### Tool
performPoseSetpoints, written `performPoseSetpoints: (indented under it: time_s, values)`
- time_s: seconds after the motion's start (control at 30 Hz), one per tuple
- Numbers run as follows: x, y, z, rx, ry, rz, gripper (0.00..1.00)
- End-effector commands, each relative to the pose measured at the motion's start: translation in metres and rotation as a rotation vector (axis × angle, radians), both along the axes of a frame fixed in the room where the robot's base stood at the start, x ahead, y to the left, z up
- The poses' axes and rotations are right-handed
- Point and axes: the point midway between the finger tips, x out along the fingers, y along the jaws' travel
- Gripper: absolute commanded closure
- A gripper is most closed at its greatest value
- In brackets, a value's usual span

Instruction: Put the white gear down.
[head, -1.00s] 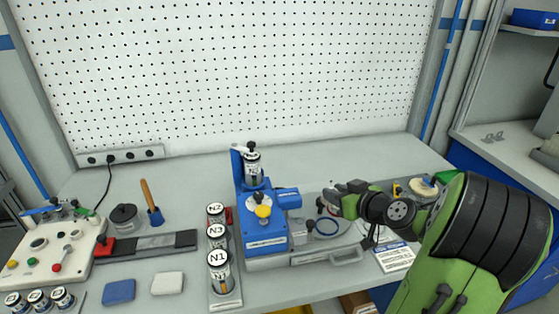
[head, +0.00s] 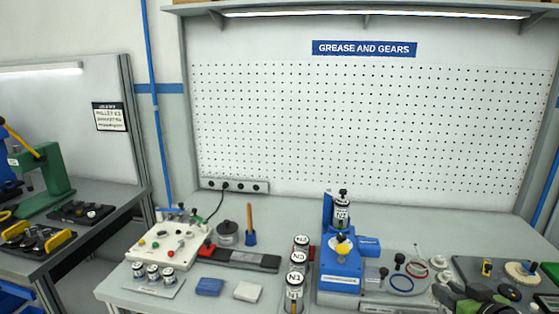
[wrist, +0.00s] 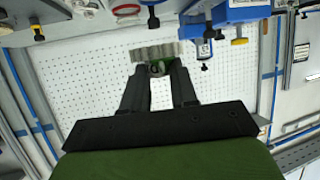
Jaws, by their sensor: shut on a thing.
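In the wrist view my gripper (wrist: 158,72) is shut on the white gear (wrist: 157,51), which shows edge-on as a pale, ribbed band across the fingertips. The gear is in the air, with the pegboard behind it in that view. In the head view my gripper (head: 465,302) is low in the right corner, over the right front part of the bench (head: 440,232).
A blue press (head: 340,268) stands left of my gripper, with a rack of labelled cartridges (head: 297,277) beside it. The bench's back strip is clear.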

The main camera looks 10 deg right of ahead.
Motion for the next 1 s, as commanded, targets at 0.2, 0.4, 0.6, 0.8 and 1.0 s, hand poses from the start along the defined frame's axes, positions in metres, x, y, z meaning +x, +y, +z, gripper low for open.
performPoseSetpoints:
  time_s: [0.2, 0.4, 0.6, 0.8, 1.0]
  values:
    - [0.009, 0.016, -0.015, 0.006, 0.002, 0.074, 1.0]
    - [0.021, 0.047, -0.037, 0.009, 0.002, 0.203, 1.0]
    - [0.033, 0.096, -0.067, 0.009, 0.001, 0.399, 1.0]
    - [0.035, 0.176, -0.101, 0.011, 0.001, 0.69, 1.0]
    - [0.022, 0.245, -0.124, 0.005, -0.001, 0.936, 1.0]
